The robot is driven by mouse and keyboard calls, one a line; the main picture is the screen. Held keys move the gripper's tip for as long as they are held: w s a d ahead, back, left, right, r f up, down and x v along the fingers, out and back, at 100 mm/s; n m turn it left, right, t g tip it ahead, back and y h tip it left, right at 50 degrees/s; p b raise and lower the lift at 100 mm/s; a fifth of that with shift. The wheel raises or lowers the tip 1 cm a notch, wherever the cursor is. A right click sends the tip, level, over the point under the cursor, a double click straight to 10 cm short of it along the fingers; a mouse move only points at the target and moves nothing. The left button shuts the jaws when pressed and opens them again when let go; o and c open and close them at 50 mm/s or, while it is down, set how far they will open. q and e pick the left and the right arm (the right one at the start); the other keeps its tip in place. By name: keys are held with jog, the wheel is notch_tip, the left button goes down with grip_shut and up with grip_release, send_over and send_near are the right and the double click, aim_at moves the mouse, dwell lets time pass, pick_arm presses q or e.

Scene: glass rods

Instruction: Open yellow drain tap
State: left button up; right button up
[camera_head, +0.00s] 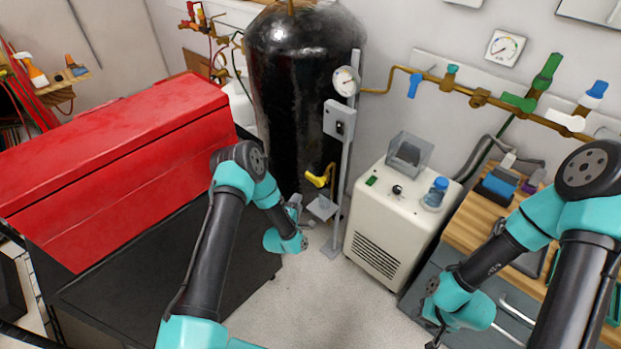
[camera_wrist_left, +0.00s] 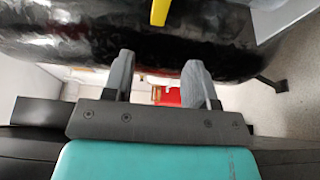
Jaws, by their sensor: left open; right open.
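In the left wrist view a yellow handle (camera_wrist_left: 160,12) shows at the top edge, against the black tank. My left gripper (camera_head: 298,205) is just below and left of the tap in the head view, apart from it. In the left wrist view its two grey fingers (camera_wrist_left: 158,80) are spread with nothing between them. My right gripper (camera_head: 436,337) is low at the right, far from the tap, and its fingers are barely visible.
A red toolbox (camera_head: 110,160) on a dark bench stands left. A white machine (camera_head: 400,220) and a wooden bench (camera_head: 470,220) stand right. Some floor in front is clear.

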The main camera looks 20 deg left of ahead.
aim_at(310, 179)
pick_arm(q)
jog(key=w, duration=0.5)
jog(key=w+d, duration=0.1)
jog(key=w, duration=0.9)
jog(key=shift+w+d, duration=0.15)
jog(key=shift+d, duration=0.05)
grip_shut()
